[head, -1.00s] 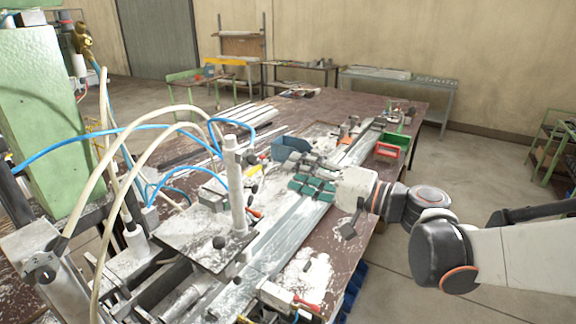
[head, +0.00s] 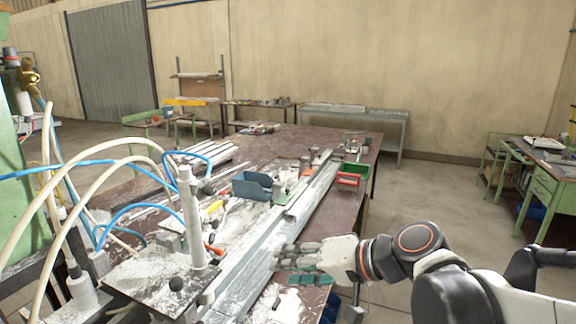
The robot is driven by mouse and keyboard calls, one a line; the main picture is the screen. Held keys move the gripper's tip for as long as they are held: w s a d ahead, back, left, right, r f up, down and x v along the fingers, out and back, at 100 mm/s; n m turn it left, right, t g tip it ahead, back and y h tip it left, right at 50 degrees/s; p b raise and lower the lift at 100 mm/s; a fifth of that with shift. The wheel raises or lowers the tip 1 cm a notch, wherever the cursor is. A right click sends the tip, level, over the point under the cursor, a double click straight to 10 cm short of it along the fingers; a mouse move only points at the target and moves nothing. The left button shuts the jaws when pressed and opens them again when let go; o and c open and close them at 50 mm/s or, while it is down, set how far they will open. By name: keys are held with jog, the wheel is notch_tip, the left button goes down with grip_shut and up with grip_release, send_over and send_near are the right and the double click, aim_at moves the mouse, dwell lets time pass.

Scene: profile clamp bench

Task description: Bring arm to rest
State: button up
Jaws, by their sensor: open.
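My gripper (head: 288,264) is at the lower middle of the head view, with its fingers pointing left. It is open and nothing shows between its fingers. It is over the near right edge of the bench (head: 318,222), beside the long metal profile rail (head: 292,218). Its height above the bench is hard to tell. My arm reaches in from the lower right corner, bent at its dark joints.
A blue bin (head: 252,186) and green and red bins (head: 352,174) stand on the bench. A clamp post (head: 190,215) with hoses rises at left. Floor (head: 425,195) is clear to the right, before a green desk (head: 545,185).

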jog(key=s+d+f+h+b, duration=0.3)
jog(key=s+d+f+h, duration=0.2)
jog(key=d, duration=0.4)
jog(key=s+d+f+h+b, duration=0.3)
jog(key=s+d+f+h, duration=0.2)
jog(key=d, duration=0.5)
notch_tip(320, 180, down, 3)
jog(key=shift+s+f+n+t, duration=0.15)
jog(key=shift+s+n+t, duration=0.2)
jog(key=shift+s, duration=0.65)
